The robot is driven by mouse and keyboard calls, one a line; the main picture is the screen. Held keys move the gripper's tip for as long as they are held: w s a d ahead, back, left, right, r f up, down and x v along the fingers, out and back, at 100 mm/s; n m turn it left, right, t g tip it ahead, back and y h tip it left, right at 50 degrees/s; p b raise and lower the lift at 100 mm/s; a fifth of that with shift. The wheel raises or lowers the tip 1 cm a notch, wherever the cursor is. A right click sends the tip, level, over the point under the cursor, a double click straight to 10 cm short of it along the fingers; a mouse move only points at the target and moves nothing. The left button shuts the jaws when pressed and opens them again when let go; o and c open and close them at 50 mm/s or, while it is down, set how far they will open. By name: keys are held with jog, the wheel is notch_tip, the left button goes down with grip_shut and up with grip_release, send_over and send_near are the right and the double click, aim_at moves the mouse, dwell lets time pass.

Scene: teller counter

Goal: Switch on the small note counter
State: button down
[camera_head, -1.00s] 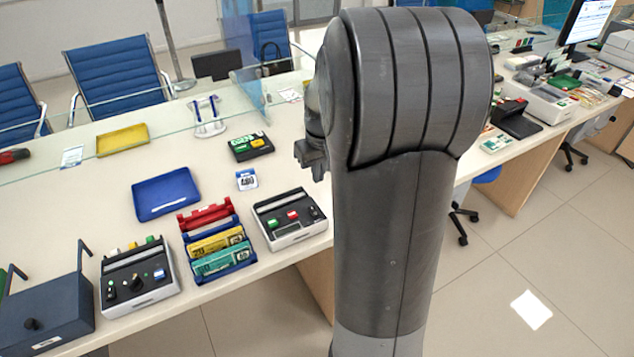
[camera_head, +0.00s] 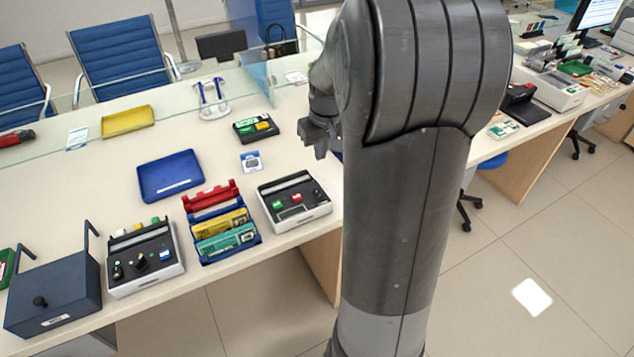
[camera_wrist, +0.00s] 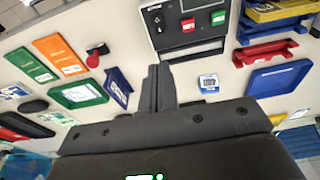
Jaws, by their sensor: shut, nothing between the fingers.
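A small grey-and-black machine with a green and a red button (camera_head: 293,201), which looks like the small note counter, sits near the counter's front edge. In the wrist view its dark panel with the buttons (camera_wrist: 185,42) shows at the top, just beyond my fingertips. My gripper (camera_head: 320,147) is shut and empty, above the counter behind and right of this machine, apart from it. The closed fingers also show in the wrist view (camera_wrist: 157,72). A second similar machine with black knobs and a blue button (camera_head: 142,258) stands further left. Whether either machine is on cannot be told.
A rack with red, yellow and green bundles (camera_head: 218,222) stands close left of the button machine. A small white-and-blue display card (camera_head: 251,161) and a dark tray (camera_head: 256,128) lie behind. A blue tray (camera_head: 170,176) and a dark box (camera_head: 52,292) are left. A glass screen runs behind.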

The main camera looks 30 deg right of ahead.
aim_at(316, 191)
jog(key=f, duration=0.4)
jog(key=w+f, duration=0.1)
jog(key=f, duration=0.4)
jog(key=w+f, duration=0.1)
jog(key=f, duration=0.4)
jog(key=shift+w, duration=0.1)
jog(key=shift+w+f+g, duration=0.15)
jog(key=shift+g, duration=0.15)
jog(key=shift+s, duration=0.2)
jog(key=shift+s+r, duration=0.2)
jog(key=shift+s, duration=0.5)
